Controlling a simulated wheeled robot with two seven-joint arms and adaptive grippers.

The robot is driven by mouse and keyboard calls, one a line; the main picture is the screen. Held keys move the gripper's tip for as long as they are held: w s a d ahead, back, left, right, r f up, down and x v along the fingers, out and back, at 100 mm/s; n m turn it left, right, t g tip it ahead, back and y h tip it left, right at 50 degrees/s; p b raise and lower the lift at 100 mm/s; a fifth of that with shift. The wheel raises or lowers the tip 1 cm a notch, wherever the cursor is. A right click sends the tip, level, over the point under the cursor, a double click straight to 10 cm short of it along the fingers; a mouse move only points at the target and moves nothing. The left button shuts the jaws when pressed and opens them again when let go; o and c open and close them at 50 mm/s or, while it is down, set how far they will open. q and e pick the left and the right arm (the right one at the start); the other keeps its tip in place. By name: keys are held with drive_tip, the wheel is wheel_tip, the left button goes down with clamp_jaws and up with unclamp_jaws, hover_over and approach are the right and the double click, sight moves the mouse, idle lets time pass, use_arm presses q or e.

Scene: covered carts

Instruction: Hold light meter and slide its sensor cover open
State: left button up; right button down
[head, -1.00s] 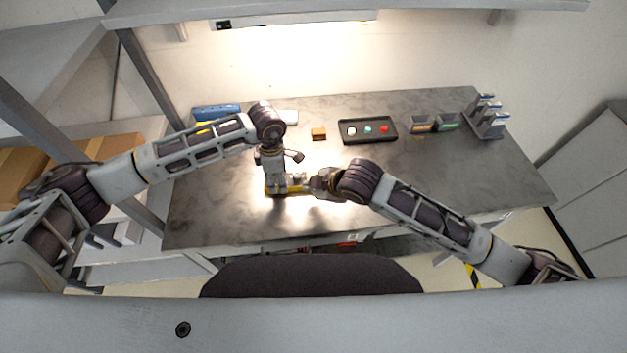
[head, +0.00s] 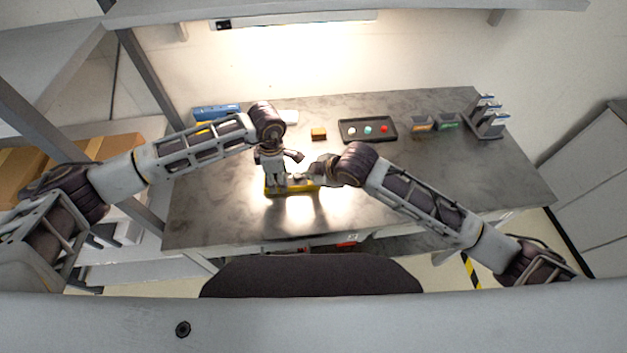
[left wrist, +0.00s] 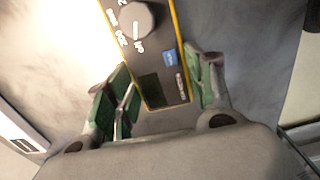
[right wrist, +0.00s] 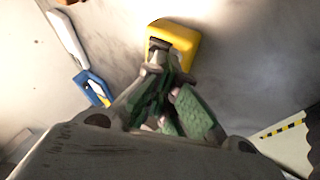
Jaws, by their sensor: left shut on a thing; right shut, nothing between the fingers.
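The light meter is a flat device with yellow edges, lying on the table in the head view (head: 305,188). The left wrist view shows its dark face (left wrist: 155,60) with a grey dial, a small screen and a blue label. My left gripper (head: 275,186) is shut on its sides, one green-padded finger on each side (left wrist: 162,95). My right gripper (head: 314,172) is shut and empty at the meter's right end. In the right wrist view its fingertips (right wrist: 160,75) overlap the yellow end (right wrist: 184,38). I cannot tell whether they touch it. The sensor cover is not clearly visible.
A black tray (head: 349,138) with three coloured round pieces lies behind. A small orange-brown block (head: 319,134) sits left of it, and a blue item (head: 215,112) at the back left. A grey rack (head: 487,122) stands back right. The table's front and right are clear.

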drive_tip(key=shift+w, duration=0.45)
drive_tip(key=shift+s, duration=0.1)
drive_tip(key=shift+s, duration=0.7)
drive_tip(key=s, duration=0.2)
drive_tip(key=shift+s+d+r, duration=0.15)
drive_tip(key=shift+s, duration=0.2)
drive_tip(key=v, duration=0.9)
drive_tip(key=shift+s+r, duration=0.15)
drive_tip(key=shift+r, duration=0.15)
drive_tip(key=shift+d, duration=0.1)
use_arm(q)
drive_tip(key=o, duration=1.2)
